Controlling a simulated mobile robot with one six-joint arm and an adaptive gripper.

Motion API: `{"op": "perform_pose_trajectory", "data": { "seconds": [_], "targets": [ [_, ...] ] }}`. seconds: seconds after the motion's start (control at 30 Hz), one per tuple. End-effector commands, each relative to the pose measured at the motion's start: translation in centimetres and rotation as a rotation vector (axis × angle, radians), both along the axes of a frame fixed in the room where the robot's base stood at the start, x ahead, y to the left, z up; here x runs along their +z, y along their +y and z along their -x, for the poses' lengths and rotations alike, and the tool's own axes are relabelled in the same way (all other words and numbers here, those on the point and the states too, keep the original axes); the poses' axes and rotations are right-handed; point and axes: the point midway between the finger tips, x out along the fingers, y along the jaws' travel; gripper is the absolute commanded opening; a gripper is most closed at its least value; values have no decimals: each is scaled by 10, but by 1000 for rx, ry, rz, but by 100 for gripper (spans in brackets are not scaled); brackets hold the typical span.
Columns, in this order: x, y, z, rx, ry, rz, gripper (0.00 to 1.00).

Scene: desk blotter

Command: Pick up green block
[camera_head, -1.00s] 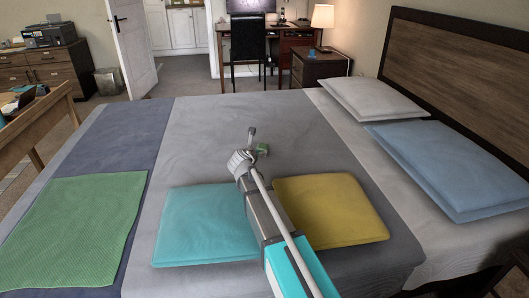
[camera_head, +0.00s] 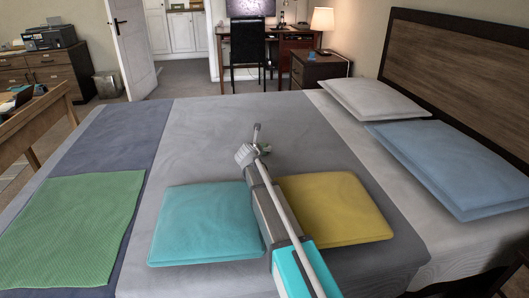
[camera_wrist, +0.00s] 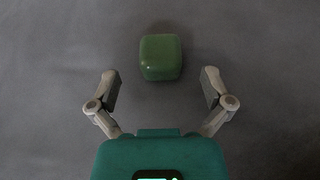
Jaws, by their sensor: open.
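The green block (camera_wrist: 161,57) lies on the grey bed cover (camera_wrist: 50,60). In the wrist view it is centred left to right and sits mostly ahead of the fingertips. My gripper (camera_wrist: 159,77) is open and empty, with one finger on each side and a clear gap between each finger and the block. In the head view my gripper is over the middle of the bed, and the block is mostly hidden behind it. I cannot tell the height of the fingers above the cover.
A teal cushion (camera_head: 205,225) and a yellow cushion (camera_head: 335,207) lie on the bed beside my arm. A green cloth (camera_head: 72,225) lies at the left. Pillows (camera_head: 450,165) are at the right. The cover around the block is clear.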

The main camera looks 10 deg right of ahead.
Motion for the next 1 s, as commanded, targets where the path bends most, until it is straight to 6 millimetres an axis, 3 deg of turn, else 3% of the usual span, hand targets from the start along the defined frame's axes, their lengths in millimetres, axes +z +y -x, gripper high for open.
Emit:
{"op": "perform_pose_trajectory", "data": {
  "seconds": [0.47, 1.0],
  "targets": [
    [-3, -1, -5, 1, 0, 0, 100],
    [-24, -18, -45, 1, -1, 0, 100]
  ]
}}
